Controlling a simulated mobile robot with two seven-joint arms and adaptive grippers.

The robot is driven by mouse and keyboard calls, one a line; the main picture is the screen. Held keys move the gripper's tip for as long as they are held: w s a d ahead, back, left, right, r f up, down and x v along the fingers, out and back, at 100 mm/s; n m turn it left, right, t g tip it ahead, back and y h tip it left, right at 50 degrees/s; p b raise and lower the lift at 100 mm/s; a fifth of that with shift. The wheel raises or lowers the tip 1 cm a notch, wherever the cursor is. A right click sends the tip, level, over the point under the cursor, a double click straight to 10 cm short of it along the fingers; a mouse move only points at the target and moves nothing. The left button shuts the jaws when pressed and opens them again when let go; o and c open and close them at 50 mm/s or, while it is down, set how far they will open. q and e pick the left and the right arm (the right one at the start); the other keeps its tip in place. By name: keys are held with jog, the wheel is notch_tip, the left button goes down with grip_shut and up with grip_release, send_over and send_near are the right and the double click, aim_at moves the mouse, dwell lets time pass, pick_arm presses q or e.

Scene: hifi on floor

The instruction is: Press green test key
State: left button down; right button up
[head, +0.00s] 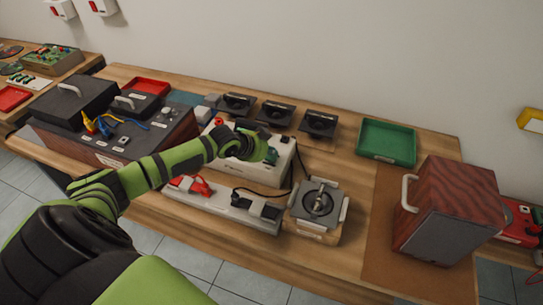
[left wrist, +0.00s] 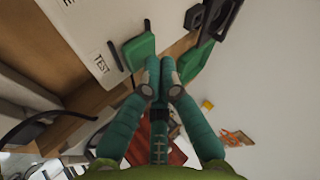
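The green test key (left wrist: 139,50) is a flat green block on the white box (head: 262,173), beside printed "TEST" lettering in the left wrist view. In the head view a green patch (head: 271,156) at the box's front right seems to be this key, partly behind my gripper. My left gripper (head: 259,147) reaches over the box from the left. In the left wrist view its teal fingertips (left wrist: 158,78) are together with nothing between them, just beside the key. I cannot tell whether they touch it. My right gripper is not in view.
A grey power strip (head: 222,207) with a red plug lies in front of the box. A round-topped device (head: 318,206) stands right of it. Black stands (head: 277,112) are behind. A green tray (head: 386,142) and a wooden cabinet (head: 447,210) stand further right.

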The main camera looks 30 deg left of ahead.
aim_at(270, 158)
pick_arm(q)
jog(key=shift+f+b, duration=0.3)
jog(key=shift+f, duration=0.3)
dwell(0.7)
jog(key=shift+r, duration=0.1)
jog(key=shift+r+p, duration=0.9)
jog(key=shift+p, duration=0.05)
notch_tip(270, 158, up, 5)
jog(key=p, duration=0.5)
jog(key=shift+r, duration=0.1)
dwell(0.3)
